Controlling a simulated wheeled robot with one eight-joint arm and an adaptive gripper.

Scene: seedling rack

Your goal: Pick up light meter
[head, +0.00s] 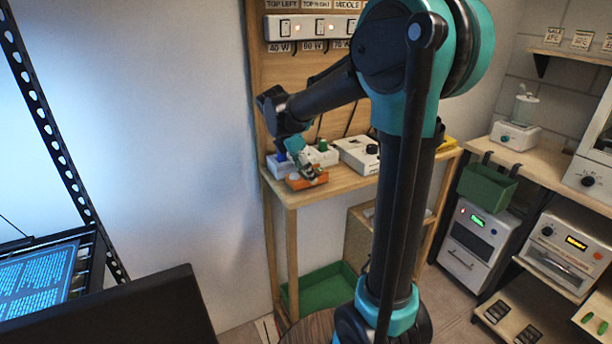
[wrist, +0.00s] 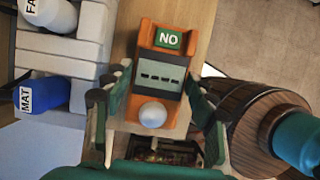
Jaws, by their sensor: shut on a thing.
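The light meter is an orange handheld device with a grey display, a white dome and a green "NO" label. It shows in the wrist view (wrist: 146,98) between my fingers. In the head view it is a small orange shape (head: 308,182) at the front left of the wooden bench. My gripper (head: 303,167) is over it, fingers pointing down. In the wrist view my gripper (wrist: 158,88) has one finger along each side of the meter and is shut on it. Whether the meter touches the bench I cannot tell.
The wooden bench (head: 345,184) also bears a white rack (wrist: 63,45) with a white bottle (wrist: 50,12) and a blue bottle (wrist: 43,94), close left of the meter in the wrist view. A white box (head: 357,154) stands further right. A green tray (head: 322,288) lies below.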

